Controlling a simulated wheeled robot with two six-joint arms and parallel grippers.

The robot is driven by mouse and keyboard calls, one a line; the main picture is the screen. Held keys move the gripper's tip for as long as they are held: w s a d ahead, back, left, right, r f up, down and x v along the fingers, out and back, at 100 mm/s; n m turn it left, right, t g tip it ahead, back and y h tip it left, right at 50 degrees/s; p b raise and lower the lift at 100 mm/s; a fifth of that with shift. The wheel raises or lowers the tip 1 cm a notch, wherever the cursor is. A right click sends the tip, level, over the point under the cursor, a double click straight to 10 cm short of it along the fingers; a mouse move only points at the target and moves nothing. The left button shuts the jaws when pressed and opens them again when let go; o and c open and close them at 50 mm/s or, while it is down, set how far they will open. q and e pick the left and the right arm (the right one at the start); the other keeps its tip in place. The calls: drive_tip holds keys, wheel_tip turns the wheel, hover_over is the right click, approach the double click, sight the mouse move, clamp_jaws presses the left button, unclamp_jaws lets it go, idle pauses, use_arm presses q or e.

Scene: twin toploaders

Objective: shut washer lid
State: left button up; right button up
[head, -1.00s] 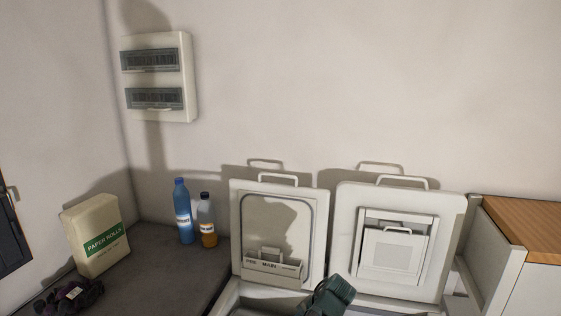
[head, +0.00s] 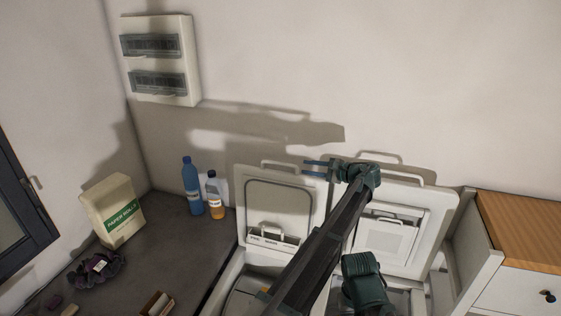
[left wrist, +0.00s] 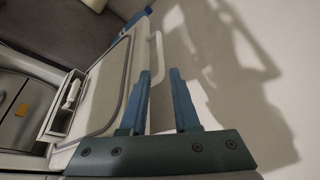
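The washer lid (head: 281,190) stands open against the wall on the left, with a grey seal loop and a drawer marked with lettering inside it. Its white handle (head: 279,164) is on the top edge. My left gripper (head: 307,168) is open beside the lid's upper right corner, its blue fingers pointing left. In the left wrist view the fingers (left wrist: 160,75) are apart with nothing held; the handle (left wrist: 156,50) shows just past the tips, between their lines. My left arm hides the lid's lower right part. I do not see the right gripper.
A second open lid (head: 437,211) with a square filter panel stands on the right, partly behind my arm. A wood-topped cabinet (head: 520,225) is at right.

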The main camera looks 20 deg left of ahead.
sight(283, 164)
use_arm(q)
drive_tip(key=b+x, duration=0.3)
drive_tip(key=x, duration=1)
drive_tip(key=shift+w+a+f, duration=0.1)
drive_tip(key=shift+w+a, duration=0.05)
drive_tip(key=shift+a, duration=0.15)
drive_tip(key=shift+c, duration=0.2)
clamp_jaws()
idle(0.7)
